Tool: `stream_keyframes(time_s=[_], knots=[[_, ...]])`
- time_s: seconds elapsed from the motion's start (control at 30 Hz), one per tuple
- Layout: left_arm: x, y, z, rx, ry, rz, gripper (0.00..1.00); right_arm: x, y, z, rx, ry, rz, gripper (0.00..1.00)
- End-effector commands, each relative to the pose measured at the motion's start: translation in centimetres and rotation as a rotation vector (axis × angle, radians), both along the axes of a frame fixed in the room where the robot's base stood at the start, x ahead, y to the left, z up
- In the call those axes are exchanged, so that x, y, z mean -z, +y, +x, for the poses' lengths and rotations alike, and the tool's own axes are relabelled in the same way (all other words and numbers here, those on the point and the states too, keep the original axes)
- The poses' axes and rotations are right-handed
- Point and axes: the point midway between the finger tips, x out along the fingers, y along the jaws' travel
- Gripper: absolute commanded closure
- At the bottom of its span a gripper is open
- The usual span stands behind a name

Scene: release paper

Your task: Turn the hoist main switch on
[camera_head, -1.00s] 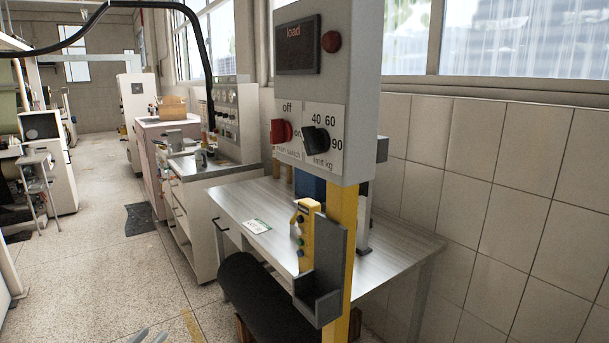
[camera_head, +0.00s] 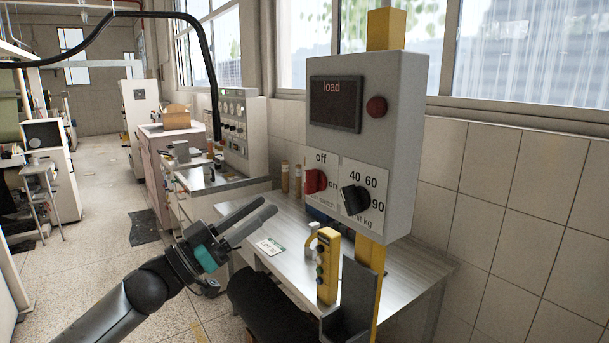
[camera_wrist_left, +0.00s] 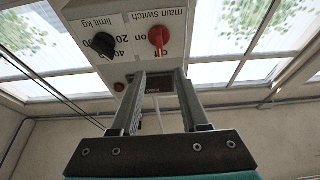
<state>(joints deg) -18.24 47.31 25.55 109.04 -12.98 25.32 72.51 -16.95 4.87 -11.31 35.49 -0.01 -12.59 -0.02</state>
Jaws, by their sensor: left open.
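The red main switch knob (camera_head: 315,181) is on the front of the grey hoist control box (camera_head: 405,130), with "off" above it and "on" to its right. In the left wrist view the panel appears upside down, and the red knob (camera_wrist_left: 158,38) points toward the "off" label. My left gripper (camera_head: 268,206) is open and empty, below and left of the knob, apart from it. In the left wrist view its fingers (camera_wrist_left: 159,76) reach toward the panel, with the knob beyond the tips. My right gripper is not in view.
A black limit dial (camera_head: 355,199) sits right of the switch. A red lamp (camera_head: 376,107) and load display (camera_head: 335,104) are above. A yellow button pendant (camera_head: 327,266) hangs below the box by the grey table (camera_head: 410,278). A black cable (camera_head: 205,60) arches at left.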

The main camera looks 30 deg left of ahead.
Motion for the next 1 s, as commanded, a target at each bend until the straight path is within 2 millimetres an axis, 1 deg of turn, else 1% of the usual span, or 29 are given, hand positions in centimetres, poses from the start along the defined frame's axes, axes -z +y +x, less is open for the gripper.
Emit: stream_keyframes(time_s=[0.03,0.47,0.7,0.9,1.0], knots=[[-0.5,-0.2,0.6,-0.001,-0.003,0.001,0.55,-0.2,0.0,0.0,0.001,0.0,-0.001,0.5],[-2.4,-2.0,4.9,-0.002,-0.002,0.001,0.55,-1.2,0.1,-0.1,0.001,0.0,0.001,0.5],[-3.5,-2.9,7.2,-0.002,-0.002,0.001,0.55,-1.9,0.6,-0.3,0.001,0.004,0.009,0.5],[-4.0,-3.5,8.7,-0.004,-0.001,0.0,0.55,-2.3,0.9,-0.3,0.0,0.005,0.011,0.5],[-4.1,-3.7,9.1,-0.003,0.0,0.0,0.55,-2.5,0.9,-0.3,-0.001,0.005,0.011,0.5]])
